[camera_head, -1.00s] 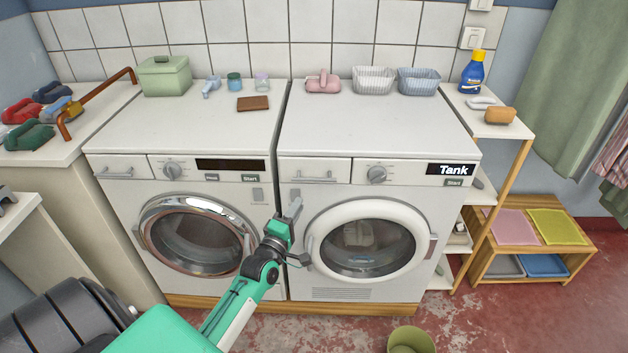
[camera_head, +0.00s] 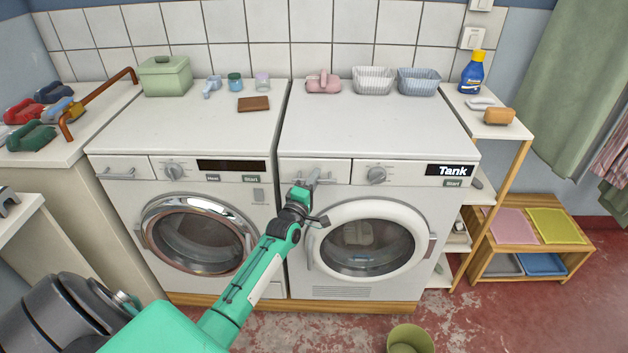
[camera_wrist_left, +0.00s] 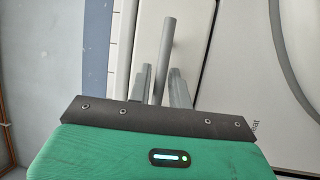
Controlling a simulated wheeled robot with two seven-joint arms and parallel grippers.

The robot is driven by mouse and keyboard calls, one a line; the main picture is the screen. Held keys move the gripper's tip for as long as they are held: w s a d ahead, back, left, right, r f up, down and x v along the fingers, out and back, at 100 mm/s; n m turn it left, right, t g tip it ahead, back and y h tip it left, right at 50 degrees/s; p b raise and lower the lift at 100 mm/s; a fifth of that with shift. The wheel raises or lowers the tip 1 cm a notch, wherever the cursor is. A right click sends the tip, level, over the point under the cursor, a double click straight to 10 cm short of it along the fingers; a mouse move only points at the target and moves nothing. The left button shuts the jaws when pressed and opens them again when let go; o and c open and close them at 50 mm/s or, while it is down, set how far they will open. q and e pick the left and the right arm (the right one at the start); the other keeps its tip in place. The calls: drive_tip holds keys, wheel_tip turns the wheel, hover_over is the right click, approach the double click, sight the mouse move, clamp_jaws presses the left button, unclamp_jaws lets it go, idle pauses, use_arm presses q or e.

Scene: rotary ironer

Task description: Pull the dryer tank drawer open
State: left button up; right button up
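The dryer (camera_head: 440,203) is the right white machine, marked "Tank" at its top right. Its tank drawer (camera_head: 341,171) is at the top left of its front and looks flush with it. My left gripper (camera_head: 312,178) is at the drawer's handle and covers much of it. In the left wrist view, the grey handle bar (camera_wrist_left: 167,45) runs between the two fingers of the left gripper (camera_wrist_left: 160,82). The fingers stand apart on either side of the bar; firm contact does not show. My right gripper is not in view.
The washer (camera_head: 262,222) stands close on the left. The round dryer door (camera_head: 415,220) is shut below and right of my gripper. A wooden shelf (camera_head: 505,160) stands right of the dryer. A green bin (camera_head: 410,338) is on the floor in front.

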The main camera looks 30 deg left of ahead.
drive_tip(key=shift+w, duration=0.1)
